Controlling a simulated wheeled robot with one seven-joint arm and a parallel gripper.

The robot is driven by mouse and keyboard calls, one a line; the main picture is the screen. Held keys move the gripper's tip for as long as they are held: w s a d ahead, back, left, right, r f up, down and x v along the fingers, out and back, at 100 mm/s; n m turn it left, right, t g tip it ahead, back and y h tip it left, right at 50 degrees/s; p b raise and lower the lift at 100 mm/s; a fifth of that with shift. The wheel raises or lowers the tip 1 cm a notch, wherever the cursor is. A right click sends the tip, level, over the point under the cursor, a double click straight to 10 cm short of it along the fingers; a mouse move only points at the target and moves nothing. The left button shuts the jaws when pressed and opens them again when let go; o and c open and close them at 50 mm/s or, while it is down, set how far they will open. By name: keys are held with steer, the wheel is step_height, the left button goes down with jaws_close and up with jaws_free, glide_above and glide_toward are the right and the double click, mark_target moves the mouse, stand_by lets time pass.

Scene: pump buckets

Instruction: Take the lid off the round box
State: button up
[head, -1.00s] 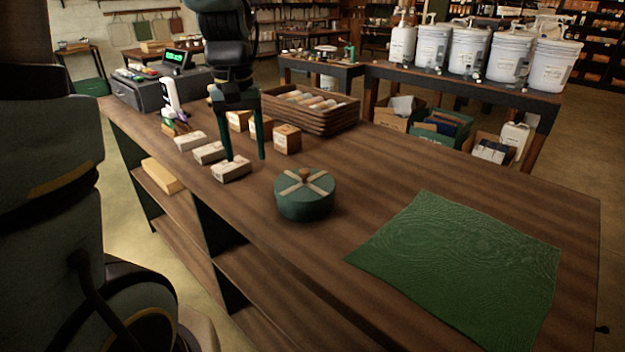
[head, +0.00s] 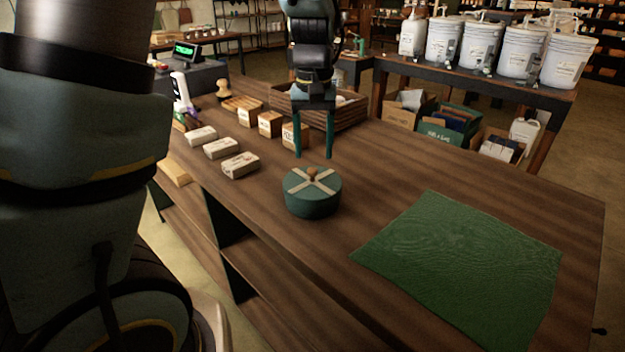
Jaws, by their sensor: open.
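The round box (head: 313,204) stands on the wooden counter near its front edge. It is dark green, with its lid (head: 299,186) on top. The lid has pale crossed bands and a small brown knob (head: 313,173) at its centre. My gripper (head: 314,156) is open, its two green fingers pointing down. In the picture its fingertips are just above the knob, apart from it. How far behind or above the lid the fingers are, I cannot tell exactly.
A green mat (head: 460,262) lies right of the box. Several wrapped bars (head: 240,165) and small boxes (head: 270,124) stand to the left. A wooden tray (head: 352,110) is behind my gripper. White pump buckets (head: 480,45) stand on a back table. The counter between box and mat is clear.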

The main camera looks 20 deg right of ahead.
mark_target(312, 169)
step_height(312, 169, down, 4)
steer(key=shift+s+a+f+p, duration=0.1)
steer(key=shift+a+f+p, duration=0.05)
steer(key=shift+p, duration=0.4)
steer(key=shift+c, duration=0.2)
jaws_close()
